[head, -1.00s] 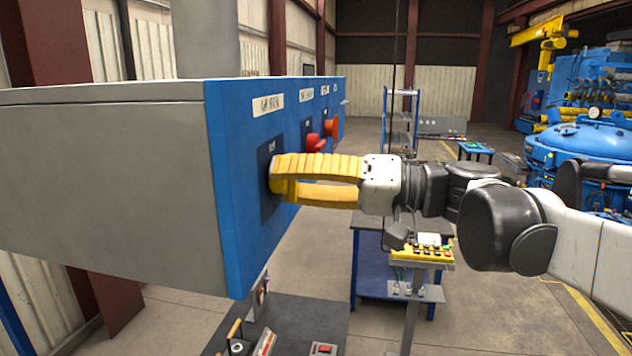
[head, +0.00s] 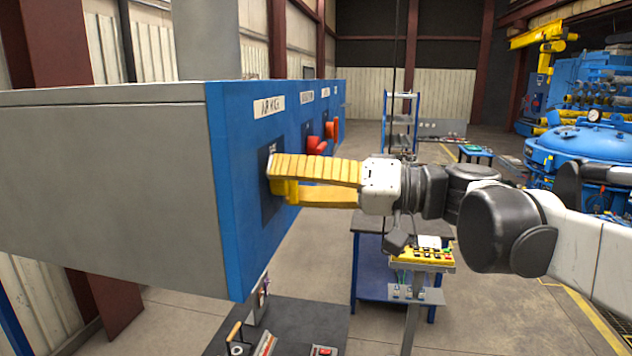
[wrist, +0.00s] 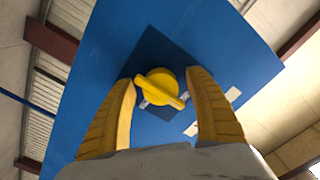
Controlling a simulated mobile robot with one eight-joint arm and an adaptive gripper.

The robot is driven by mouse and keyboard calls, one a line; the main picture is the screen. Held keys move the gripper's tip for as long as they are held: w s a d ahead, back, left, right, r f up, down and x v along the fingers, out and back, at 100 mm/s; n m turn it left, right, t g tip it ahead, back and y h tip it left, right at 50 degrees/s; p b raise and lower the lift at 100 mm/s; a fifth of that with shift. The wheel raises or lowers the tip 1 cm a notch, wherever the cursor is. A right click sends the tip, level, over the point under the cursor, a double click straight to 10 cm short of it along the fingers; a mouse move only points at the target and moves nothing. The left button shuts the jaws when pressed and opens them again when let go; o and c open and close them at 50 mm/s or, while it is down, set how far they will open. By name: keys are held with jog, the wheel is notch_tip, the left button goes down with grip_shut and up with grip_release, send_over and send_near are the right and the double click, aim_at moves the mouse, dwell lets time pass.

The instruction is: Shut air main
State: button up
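A blue-fronted cabinet (head: 232,215) stands at left, with a label (head: 269,105) whose first word looks like AIR. Below the label, a yellow rotary knob (head: 287,189) sits on a dark square plate. In the wrist view, the knob (wrist: 160,87) has a raised bar slanting down to the right. My gripper (head: 277,179) reaches the plate from the right. In the wrist view, its yellow fingers (wrist: 162,78) stand open on either side of the knob. A narrow gap shows at the left; contact of the bar's right end with the right finger is unclear.
Red handles (head: 318,146) sit farther along the same panel, close beyond my gripper. A pedestal with a yellow button box (head: 422,257) and a blue workbench (head: 366,265) stand below my arm. A blue round vessel (head: 580,145) is at right.

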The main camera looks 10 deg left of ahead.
jog(key=d, duration=1.2)
jog(key=shift+s, duration=0.45)
